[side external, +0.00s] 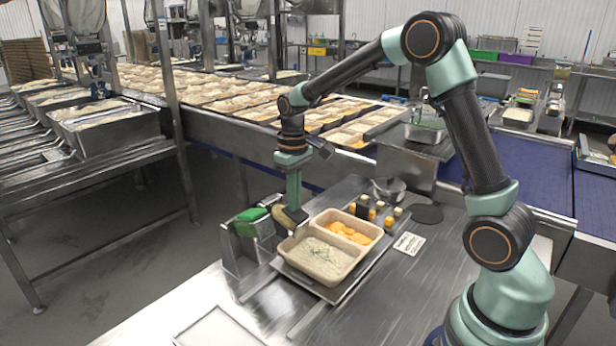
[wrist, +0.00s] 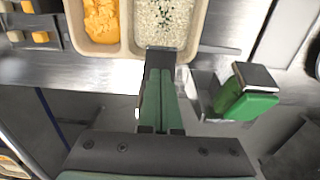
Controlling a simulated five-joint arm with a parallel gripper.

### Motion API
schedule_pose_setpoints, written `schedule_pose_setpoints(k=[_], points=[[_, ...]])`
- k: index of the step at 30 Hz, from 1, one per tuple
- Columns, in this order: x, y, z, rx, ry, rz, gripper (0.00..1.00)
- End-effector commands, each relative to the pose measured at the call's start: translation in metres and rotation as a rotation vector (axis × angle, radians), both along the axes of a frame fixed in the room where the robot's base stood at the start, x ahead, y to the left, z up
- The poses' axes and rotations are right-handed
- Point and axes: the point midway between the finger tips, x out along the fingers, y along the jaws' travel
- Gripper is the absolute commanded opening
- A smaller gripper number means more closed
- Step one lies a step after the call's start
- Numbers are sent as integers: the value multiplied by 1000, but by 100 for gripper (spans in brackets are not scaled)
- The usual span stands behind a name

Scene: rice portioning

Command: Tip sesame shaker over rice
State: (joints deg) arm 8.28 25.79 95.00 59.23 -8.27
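A tan, rounded piece (side external: 288,217), apparently the sesame shaker, is at the fingertips in the side view, tilted beside the rice compartment. Its far end is partly hidden by the fingers. The rice (side external: 318,257) fills one compartment and carries dark specks; it also shows in the wrist view (wrist: 155,15). Orange food (side external: 347,234) fills the other compartment.
A green block with a dark top (wrist: 247,92) sits in a metal holder left of the tray in the side view (side external: 262,228).

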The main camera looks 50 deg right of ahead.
Motion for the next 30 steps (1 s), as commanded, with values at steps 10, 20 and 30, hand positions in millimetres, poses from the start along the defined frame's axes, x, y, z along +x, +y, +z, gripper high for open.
schedule_pose_setpoints(k=[10, 20, 30], points=[[6, 0, 19, 0, -2, 0, 0], [12, 0, 40, 0, -2, 0, 0], [17, 0, 58, 0, -1, 0, 0]])
